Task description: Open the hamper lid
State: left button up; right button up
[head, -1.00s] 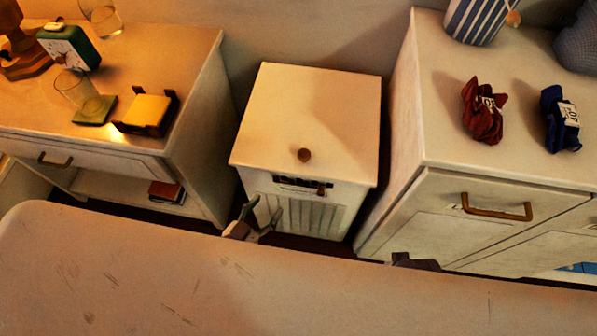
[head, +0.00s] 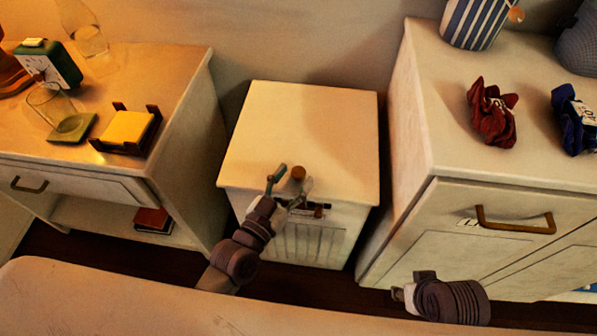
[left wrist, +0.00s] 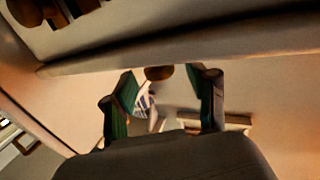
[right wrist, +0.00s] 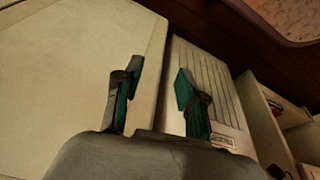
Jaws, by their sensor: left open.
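The hamper (head: 275,243) is a white box with a slatted front, standing between two pieces of furniture. Its flat lid (head: 300,120) lies closed, with a round brown knob (head: 298,173) near the front edge. My left gripper (head: 291,180) is open, its fingers on either side of the knob in the head view. In the left wrist view the knob (left wrist: 160,73) shows between the spread fingertips; I cannot tell whether they touch it. My right gripper (head: 399,294) is low in front of the right cabinet. Its fingers (right wrist: 155,82) are apart and empty in the right wrist view.
A nightstand (head: 185,70) at left holds a clock, glasses and a yellow notepad holder (head: 128,128). The white cabinet (head: 440,130) at right carries a red cloth (head: 492,112), a blue cloth (head: 575,118) and a striped vase (head: 475,22). A pale bed edge (head: 90,300) crosses the front.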

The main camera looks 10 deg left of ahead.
pick_arm(q)
jog(key=shift+x, duration=1.25)
grip_shut()
